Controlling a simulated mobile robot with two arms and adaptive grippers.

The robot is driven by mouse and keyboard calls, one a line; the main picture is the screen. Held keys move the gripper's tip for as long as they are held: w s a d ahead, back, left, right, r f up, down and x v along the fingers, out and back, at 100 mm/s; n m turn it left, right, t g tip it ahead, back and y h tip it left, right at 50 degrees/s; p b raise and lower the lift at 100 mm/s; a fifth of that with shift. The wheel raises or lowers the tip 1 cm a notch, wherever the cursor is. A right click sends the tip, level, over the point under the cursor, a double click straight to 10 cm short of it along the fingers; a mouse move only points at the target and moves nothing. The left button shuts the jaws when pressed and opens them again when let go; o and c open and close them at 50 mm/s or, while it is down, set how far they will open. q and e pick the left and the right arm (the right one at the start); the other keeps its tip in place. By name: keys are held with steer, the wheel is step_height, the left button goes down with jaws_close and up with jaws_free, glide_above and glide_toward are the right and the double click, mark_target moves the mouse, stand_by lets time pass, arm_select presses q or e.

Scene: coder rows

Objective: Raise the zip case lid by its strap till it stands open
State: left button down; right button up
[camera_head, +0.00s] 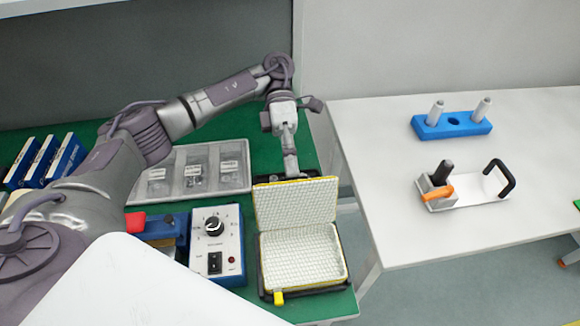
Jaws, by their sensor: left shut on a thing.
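The zip case stands near the front right corner of the green bench. Its base (302,257) is black-rimmed with a pale bumpy lining. Its lid (296,204), with the same lining and a yellow edge, is raised at the back, tilted up well clear of the base. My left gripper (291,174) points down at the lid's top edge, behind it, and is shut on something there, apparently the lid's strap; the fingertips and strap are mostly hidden. A yellow tab (279,297) shows at the base's front left corner. My right gripper is out of view.
A control box with a knob (217,244) stands close left of the case. A grey compartment tray (196,173) lies behind it. Blue boxes (46,160) stand far left. A separate white table (375,145) at right holds a blue peg block (452,124) and a fixture (463,190).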

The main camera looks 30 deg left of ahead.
arm_select(q)
steer(key=shift+s+d+f+g+y, duration=0.15)
steer(key=shift+s+f, duration=0.15)
steer(key=shift+f, duration=0.35)
steer(key=shift+s+d+f+g+y, duration=0.15)
steer(key=shift+s+f, duration=0.1)
steer(key=shift+f, duration=0.35)
steer(key=c, duration=1.2)
jaws_free()
steer(key=shift+s+d, duration=0.1)
steer(key=shift+d, duration=0.05)
steer(key=shift+r, duration=0.1)
steer(key=shift+r+v, duration=0.15)
steer(key=shift+v, duration=1.85)
steer(key=shift+r+v, duration=0.15)
steer(key=shift+v, duration=1.8)
steer(key=shift+s+d, duration=0.1)
